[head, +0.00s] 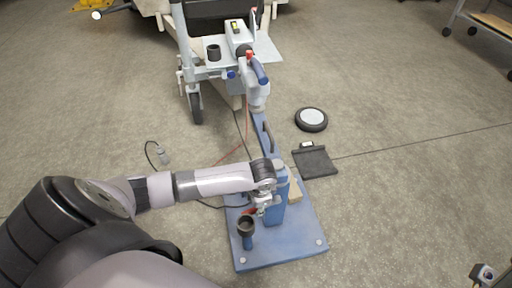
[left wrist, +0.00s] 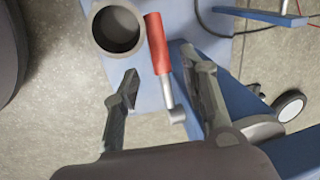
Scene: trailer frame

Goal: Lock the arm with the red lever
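The red lever (left wrist: 158,42) has a red grip and a grey metal rod. In the left wrist view it lies beyond and between the two fingers of my left gripper (left wrist: 160,68). The fingers are spread apart with a gap on either side of the lever. In the head view only a little red of the lever (head: 250,211) shows beside my left gripper (head: 262,208), low over the blue stand. The blue jointed arm (head: 262,125) rises from the blue base plate (head: 275,250) toward the trailer frame.
A dark round cup on a blue post (head: 246,226) stands close to the lever; its open top (left wrist: 118,28) is left of the lever. A wheel (head: 311,119) and a black flat piece (head: 315,162) lie on the floor. Bare floor lies right of the base.

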